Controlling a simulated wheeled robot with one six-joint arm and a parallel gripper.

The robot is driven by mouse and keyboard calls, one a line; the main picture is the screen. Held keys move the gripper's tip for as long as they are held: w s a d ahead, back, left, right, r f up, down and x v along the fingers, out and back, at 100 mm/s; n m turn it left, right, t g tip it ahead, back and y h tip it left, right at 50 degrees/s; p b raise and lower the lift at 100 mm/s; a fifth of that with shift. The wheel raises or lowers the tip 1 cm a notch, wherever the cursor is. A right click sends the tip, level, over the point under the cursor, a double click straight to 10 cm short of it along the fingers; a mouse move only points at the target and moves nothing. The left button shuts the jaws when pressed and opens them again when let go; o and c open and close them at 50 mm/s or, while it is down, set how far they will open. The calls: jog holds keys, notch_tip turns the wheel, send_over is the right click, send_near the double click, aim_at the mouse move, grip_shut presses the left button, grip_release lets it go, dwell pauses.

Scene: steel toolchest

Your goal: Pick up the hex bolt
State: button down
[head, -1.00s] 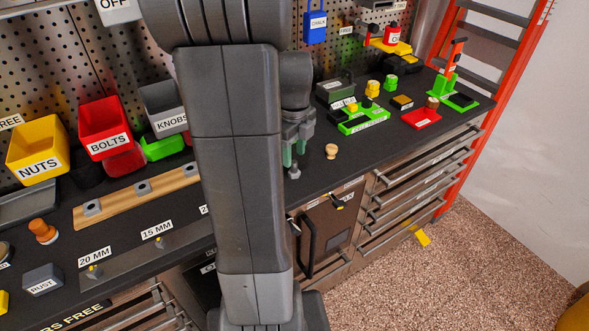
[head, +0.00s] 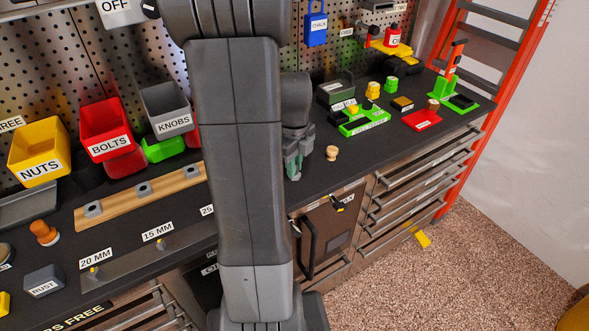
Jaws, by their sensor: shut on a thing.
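My gripper (head: 293,168) is low over the dark worktop (head: 330,172), just right of my arm's large link in the head view. Its greenish fingers are shut on the hex bolt (head: 294,177), a small grey piece that is mostly hidden between and behind them. Only a little of it shows at the fingertips, at or very near the worktop. I cannot tell whether it touches the surface.
A small tan knob (head: 332,153) stands close to the right of my gripper. Farther right are a green tray (head: 364,123) and a red block (head: 422,120). Bins, including the red BOLTS bin (head: 107,130), are at the left. Drawers (head: 420,175) are below.

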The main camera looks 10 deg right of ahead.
notch_tip(320, 180, up, 10)
jog(key=shift+r, duration=0.1)
dwell(0.4)
dwell(1.0)
